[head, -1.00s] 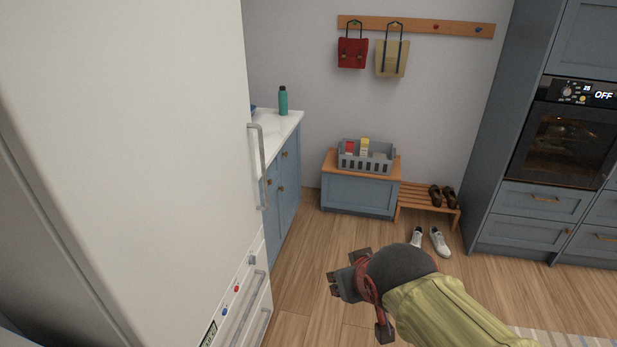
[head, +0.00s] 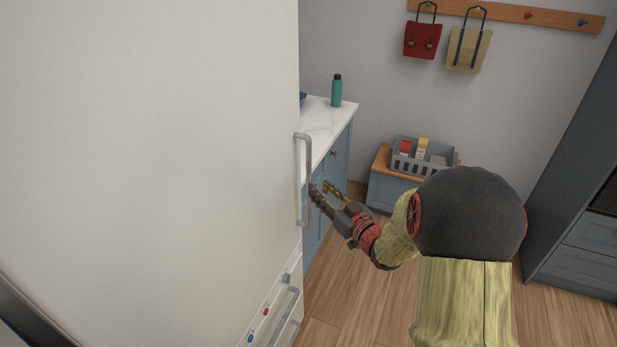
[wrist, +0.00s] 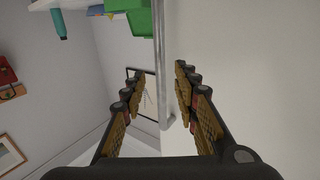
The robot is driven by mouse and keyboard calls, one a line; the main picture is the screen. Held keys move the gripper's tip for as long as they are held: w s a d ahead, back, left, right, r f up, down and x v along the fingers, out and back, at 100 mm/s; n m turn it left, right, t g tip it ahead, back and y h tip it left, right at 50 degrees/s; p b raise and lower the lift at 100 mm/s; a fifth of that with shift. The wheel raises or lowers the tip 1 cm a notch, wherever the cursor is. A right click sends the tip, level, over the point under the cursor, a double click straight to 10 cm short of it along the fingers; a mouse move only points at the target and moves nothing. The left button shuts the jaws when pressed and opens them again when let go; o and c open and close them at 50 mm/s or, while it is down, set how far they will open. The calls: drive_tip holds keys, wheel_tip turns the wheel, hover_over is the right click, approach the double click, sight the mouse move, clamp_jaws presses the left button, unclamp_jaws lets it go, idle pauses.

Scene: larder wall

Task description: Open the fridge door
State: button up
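The white fridge door (head: 170,130) fills the left of the head view and looks shut. Its grey vertical bar handle (head: 304,165) is on the door's right edge. My gripper (head: 323,189) is beside the handle's lower half, on its right. In the wrist view my gripper (wrist: 155,85) has its two fingers apart. The handle bar (wrist: 163,65) shows between them, closer to the right finger, with the white door face to its right. I cannot tell whether a finger touches the bar or the door.
A lower drawer handle (head: 287,310) and small coloured magnets sit below on the fridge. A counter (head: 328,118) with a green bottle (head: 337,90) stands just behind. A grey basket (head: 423,160) sits on a bench. The wooden floor (head: 370,295) is clear.

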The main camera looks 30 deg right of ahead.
sight(310, 179)
drive_tip(key=w, duration=0.2)
drive_tip(key=w+b, duration=0.1)
drive_tip(key=w, duration=0.4)
drive_tip(key=shift+w+a+b, duration=0.25)
drive_tip(key=shift+b, duration=0.05)
drive_tip(key=c, duration=0.4)
drive_tip(key=c, duration=0.3)
clamp_jaws()
